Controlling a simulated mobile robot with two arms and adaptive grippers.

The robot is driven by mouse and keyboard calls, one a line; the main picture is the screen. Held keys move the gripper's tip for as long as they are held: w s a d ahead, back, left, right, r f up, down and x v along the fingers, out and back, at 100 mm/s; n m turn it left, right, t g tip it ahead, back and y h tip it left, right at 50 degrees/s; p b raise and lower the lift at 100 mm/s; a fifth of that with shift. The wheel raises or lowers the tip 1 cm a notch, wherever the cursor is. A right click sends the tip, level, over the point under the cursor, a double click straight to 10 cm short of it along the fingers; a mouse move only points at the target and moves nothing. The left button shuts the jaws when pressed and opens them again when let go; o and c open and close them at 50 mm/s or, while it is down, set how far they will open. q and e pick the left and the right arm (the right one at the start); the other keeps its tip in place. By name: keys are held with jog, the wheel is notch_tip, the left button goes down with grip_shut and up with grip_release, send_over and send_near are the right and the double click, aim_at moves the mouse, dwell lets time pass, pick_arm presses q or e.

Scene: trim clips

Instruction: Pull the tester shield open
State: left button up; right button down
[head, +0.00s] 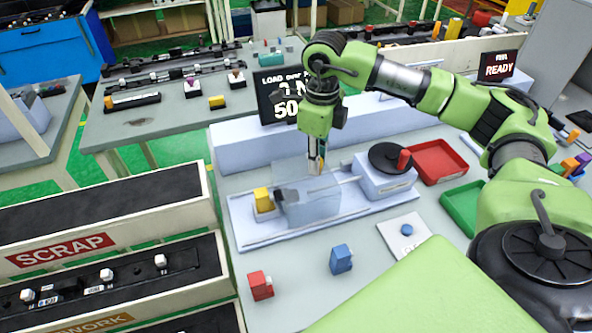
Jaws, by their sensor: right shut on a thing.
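The tester (240,228) is a pale blue bench unit in the middle of the head view. Its clear shield (290,172) shows as a faint transparent panel over the grey block (312,206) and beside a yellow clip (263,199). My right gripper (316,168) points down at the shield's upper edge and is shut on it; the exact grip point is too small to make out. A black hand wheel with a red knob (404,160) sits on the tester's right end. My left gripper is not in view.
A load display (283,97) stands behind the tester; another screen (498,65) reads READY. A red clip (260,285) and a blue clip (341,259) stand in front. Red (440,161) and green (462,207) trays lie right. A SCRAP bin (100,238) stands left.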

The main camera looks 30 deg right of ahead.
jog(key=shift+d, duration=0.15)
jog(key=c, duration=1.9)
grip_release()
jog(key=shift+r, duration=0.1)
notch_tip(320, 180, up, 12)
